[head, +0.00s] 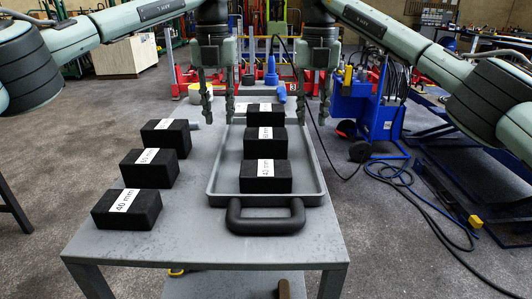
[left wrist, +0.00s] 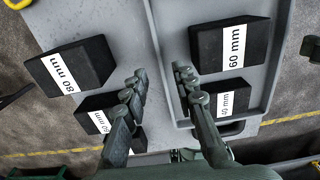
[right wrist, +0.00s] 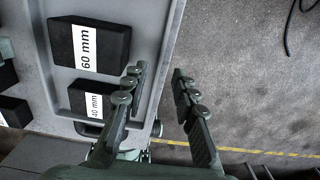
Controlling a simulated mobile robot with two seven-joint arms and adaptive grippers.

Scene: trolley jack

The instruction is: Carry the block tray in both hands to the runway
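The grey block tray (head: 320,172) lies on the grey table, with a dark handle (head: 265,215) at its near end. Three black blocks stand in a row in it, the nearest labelled 40 mm (head: 266,178). My left gripper (head: 218,118) is open and empty at the tray's far left; the left wrist view shows the tray's left edge running between its fingers (left wrist: 160,88). My right gripper (head: 315,118) is open and empty at the far right; its fingers (right wrist: 157,82) lie either side of the tray's right edge. Finger height above the rim is unclear. I cannot identify the runway.
Three more black blocks stand left of the tray, the nearest at the front (head: 127,209). The table (head: 195,238) is bare at its front left. Blue equipment (head: 365,110) stands to the right behind the table, with cables (head: 405,183) across the floor.

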